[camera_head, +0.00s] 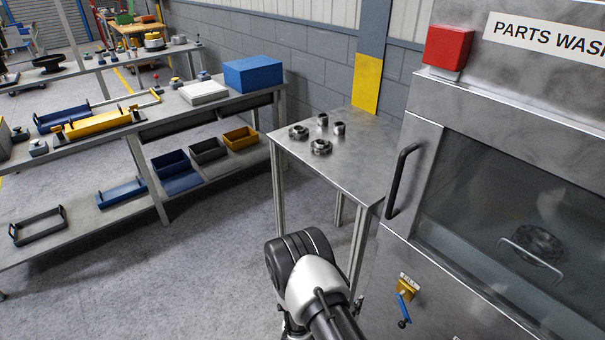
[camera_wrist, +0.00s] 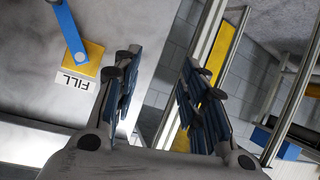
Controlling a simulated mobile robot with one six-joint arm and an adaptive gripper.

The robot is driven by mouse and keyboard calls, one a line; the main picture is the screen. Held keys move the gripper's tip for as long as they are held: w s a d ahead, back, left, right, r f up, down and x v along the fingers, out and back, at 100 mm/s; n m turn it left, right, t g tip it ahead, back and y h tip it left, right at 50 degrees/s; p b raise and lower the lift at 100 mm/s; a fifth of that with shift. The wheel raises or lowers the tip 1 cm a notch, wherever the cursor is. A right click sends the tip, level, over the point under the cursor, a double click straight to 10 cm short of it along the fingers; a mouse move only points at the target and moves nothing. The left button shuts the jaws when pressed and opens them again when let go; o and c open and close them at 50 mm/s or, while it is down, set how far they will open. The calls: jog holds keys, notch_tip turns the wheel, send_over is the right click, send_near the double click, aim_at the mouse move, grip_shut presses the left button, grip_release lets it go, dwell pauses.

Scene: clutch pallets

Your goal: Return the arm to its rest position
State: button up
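My gripper (camera_wrist: 160,78) shows in the wrist view with its two dark-and-blue fingers apart and nothing between them. In the head view my arm reaches up from the bottom edge, in front of the parts washer's lower left side. The gripper itself is mostly hidden there behind my wrist. The washer's yellow valve plate with a blue lever (camera_head: 404,303) is just right of my wrist. In the wrist view, the blue lever (camera_wrist: 70,30) and an upside-down FILL label (camera_wrist: 74,82) are left of the fingers, apart from them.
The parts washer (camera_head: 440,100) stands at right, its glass door shut, with a round part (camera_head: 538,243) visible inside. A steel table (camera_head: 356,163) beside it bears several metal parts. A long workbench (camera_head: 215,107) with bins is at left. Open floor (camera_head: 200,270) lies between.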

jog(key=w+a+r+y, duration=0.3)
jog(key=w+a+r, duration=0.1)
jog(key=r, duration=0.3)
jog(key=w+a+r+y, duration=0.3)
jog(key=w+r, duration=0.1)
jog(key=r, duration=0.4)
jog(key=s+a+r+n+g+y, duration=0.15)
jog(key=s+r, duration=0.35)
jog(key=r, duration=0.6)
jog(key=s+a+r+n+y, duration=0.1)
jog(key=s+r+n+y, duration=0.2)
jog(key=r, duration=0.8)
jog(key=s+d+r+g, duration=0.1)
jog(key=s+d+r, duration=0.1)
jog(key=s, duration=0.7)
jog(key=s+d+r+n+g+h, duration=0.1)
jog(key=s+d, duration=0.3)
jog(key=s, duration=0.6)
jog(key=s+d+r+n+g, duration=0.1)
jog(key=s+d+r, duration=0.2)
jog(key=s, duration=0.6)
jog(key=shift+s+r+h, duration=0.25)
jog(key=shift+r+h, duration=0.1)
jog(key=shift+r, duration=0.25)
jog(key=shift+w, duration=0.1)
jog(key=shift+c, duration=0.7)
